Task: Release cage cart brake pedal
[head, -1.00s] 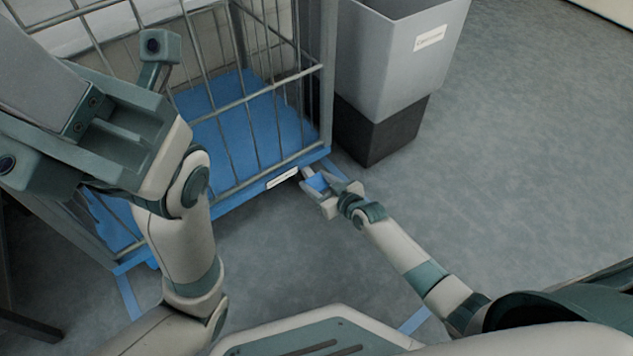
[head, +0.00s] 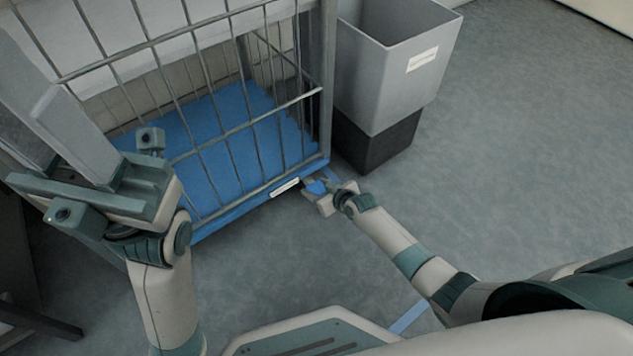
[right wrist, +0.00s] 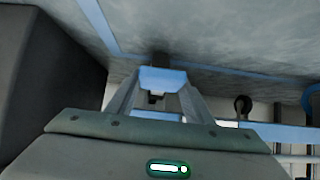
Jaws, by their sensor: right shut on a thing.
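The cage cart has a blue base deck (head: 235,125) and grey bar walls. Its brake pedal (head: 317,186) is a small blue plate at the deck's near right corner, low over the floor. My right gripper (head: 320,190) is shut on the pedal. The right wrist view shows the blue pedal (right wrist: 163,78) between the two fingers, with a dark part beneath it. My left gripper (head: 75,135) is raised in the left foreground, in front of the cart, away from the pedal. Its finger gap is unclear against the cart frame.
A grey bin (head: 395,75) with a white label stands on a dark base (head: 375,140) just right of the cart. Blue tape (head: 408,318) marks the floor. Open grey floor (head: 520,150) lies to the right.

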